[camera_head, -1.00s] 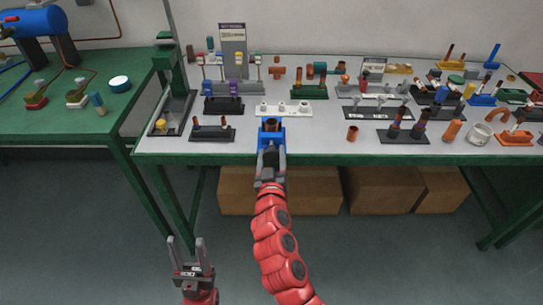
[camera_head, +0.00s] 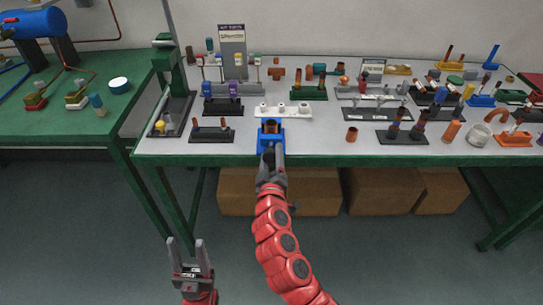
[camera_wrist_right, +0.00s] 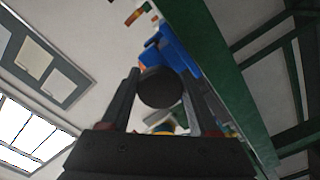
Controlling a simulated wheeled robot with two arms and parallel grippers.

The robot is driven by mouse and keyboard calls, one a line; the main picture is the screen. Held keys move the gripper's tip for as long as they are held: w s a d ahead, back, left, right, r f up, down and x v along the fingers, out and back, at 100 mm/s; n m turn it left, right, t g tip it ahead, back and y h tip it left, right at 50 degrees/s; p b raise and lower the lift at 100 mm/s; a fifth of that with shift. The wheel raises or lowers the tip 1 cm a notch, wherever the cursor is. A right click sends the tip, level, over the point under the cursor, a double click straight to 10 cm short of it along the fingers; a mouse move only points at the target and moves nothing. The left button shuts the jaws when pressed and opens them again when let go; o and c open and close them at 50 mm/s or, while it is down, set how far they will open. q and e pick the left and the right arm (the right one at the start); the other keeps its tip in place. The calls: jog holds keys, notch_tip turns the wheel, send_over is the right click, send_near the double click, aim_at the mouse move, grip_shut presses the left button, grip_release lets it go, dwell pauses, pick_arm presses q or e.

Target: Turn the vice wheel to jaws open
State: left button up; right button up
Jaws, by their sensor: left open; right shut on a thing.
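The blue vice (camera_head: 262,136) stands at the front edge of the grey workbench, with a dark brown piece at its top. It also shows in the right wrist view (camera_wrist_right: 178,55). The dark round vice wheel (camera_wrist_right: 160,88) sits between the fingers of my right gripper (camera_head: 272,160), which is shut on it. In the head view the gripper hides the wheel. I cannot tell how far apart the vice jaws are. My left gripper (camera_head: 188,250) is open and empty, low in front of the bench.
A white holder (camera_head: 284,113) stands just behind the vice. A dark rack (camera_head: 212,135) is left of it, and a copper fitting (camera_head: 351,134) and dark base (camera_head: 402,137) are to the right. Cardboard boxes (camera_head: 380,190) lie under the bench. Floor around my left gripper is clear.

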jog(key=o, duration=1.4)
jog(key=shift+c, duration=0.2)
jog(key=s+b, duration=0.3)
jog(key=s, duration=1.4)
jog(key=shift+s, duration=0.25)
jog(key=shift+w, duration=0.1)
